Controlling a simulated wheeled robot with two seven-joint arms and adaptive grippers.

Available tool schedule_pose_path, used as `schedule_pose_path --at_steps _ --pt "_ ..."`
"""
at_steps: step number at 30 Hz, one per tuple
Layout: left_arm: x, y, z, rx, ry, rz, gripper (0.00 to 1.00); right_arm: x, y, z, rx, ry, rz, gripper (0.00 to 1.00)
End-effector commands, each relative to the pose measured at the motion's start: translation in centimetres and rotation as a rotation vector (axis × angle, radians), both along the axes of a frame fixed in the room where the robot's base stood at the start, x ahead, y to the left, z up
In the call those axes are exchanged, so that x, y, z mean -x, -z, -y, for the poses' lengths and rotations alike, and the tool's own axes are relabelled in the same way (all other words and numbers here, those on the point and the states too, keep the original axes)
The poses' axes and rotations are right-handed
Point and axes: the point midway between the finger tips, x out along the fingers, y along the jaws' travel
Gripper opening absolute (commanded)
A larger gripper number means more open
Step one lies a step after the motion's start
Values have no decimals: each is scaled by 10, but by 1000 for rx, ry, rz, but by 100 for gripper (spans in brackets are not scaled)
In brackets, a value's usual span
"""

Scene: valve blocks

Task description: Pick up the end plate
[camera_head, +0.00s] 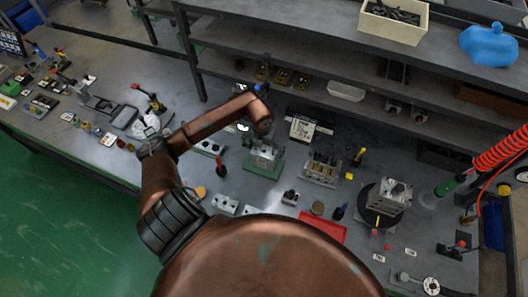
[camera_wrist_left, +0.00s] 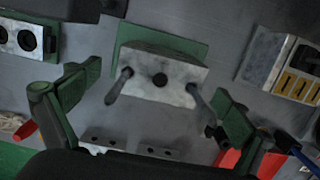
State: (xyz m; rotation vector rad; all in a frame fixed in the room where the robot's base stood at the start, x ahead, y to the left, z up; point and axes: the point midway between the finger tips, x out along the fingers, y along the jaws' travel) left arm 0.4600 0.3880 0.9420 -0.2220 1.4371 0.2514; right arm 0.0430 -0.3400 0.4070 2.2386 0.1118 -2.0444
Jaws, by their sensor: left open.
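A silvery metal block (camera_wrist_left: 165,78) with a dark round hole and two rods pointing towards the camera sits on a green base (camera_wrist_left: 190,48) in the left wrist view. It looks like the block on a green stand (camera_head: 264,156) in the head view; whether it is the end plate I cannot tell for sure. My left gripper (camera_wrist_left: 157,88) is open and empty, its green fingers on either side of the block and apart from it. In the head view the hand is mostly hidden by my copper arm. My right gripper does not show.
A block with yellow slots (camera_head: 321,168) stands to the right of the green stand. A red tray (camera_head: 322,228) and a block on a black turntable (camera_head: 386,199) lie further right. Small drilled blocks (camera_head: 224,204) lie nearer. Shelves (camera_head: 290,50) rise behind the bench.

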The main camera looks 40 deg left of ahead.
Motion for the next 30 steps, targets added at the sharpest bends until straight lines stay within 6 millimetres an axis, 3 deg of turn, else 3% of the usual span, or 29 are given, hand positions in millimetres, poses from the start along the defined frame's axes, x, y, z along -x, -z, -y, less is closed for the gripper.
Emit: schedule_pose_path --at_steps 5,27,30 --pt "0 0 0 0 0 -1 96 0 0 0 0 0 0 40" --pt "0 0 0 -1 0 -1 45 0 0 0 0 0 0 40" --pt "0 -1 0 0 0 0 43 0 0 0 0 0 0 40"
